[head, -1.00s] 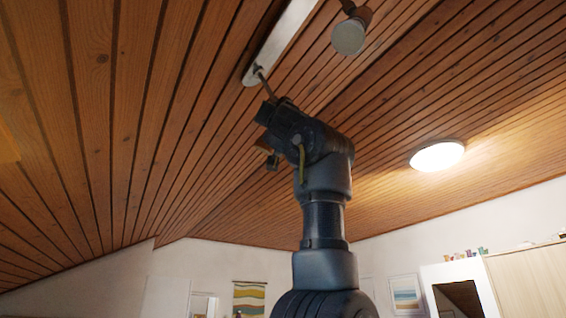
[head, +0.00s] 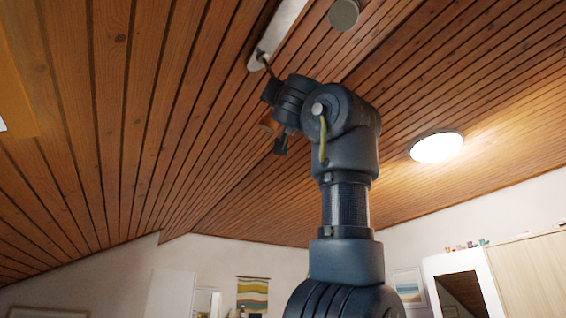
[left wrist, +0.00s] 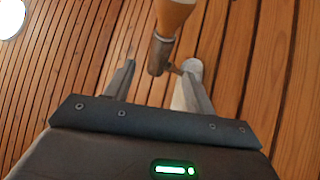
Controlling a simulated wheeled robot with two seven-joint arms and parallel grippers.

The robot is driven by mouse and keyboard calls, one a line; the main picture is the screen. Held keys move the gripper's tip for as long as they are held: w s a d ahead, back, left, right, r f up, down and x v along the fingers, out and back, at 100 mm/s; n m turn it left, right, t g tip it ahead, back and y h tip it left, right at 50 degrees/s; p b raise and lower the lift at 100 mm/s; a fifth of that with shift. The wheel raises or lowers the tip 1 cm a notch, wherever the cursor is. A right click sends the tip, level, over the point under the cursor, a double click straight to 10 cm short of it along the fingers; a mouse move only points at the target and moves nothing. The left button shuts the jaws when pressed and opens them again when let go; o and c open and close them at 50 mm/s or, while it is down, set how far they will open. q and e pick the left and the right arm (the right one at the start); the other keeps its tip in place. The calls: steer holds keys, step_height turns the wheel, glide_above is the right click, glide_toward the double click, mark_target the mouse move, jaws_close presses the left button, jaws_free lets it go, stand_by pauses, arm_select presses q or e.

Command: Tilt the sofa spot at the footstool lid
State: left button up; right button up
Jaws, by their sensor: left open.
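A white ceiling rail (head: 280,32) carries the spots. One spot on a thin stem (head: 264,60) hangs at its near end, largely hidden behind my left gripper (head: 273,122); a brownish part (head: 267,123) shows beside the gripper. In the left wrist view the spot has a brown body (left wrist: 160,54) and a tan, flared head (left wrist: 175,12). My left gripper (left wrist: 158,82) is open, with the spot's body between its two fingers in the picture; I cannot tell if they touch. The footstool lid and my right gripper are not in view.
A lit round ceiling lamp (head: 436,147) is to the right. The sloped wooden ceiling (head: 130,120) is close above my arm. A white cabinet (head: 490,285) stands at lower right.

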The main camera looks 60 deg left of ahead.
arm_select(q)
steer(key=shift+v, duration=0.75)
steer(key=shift+a, duration=0.1)
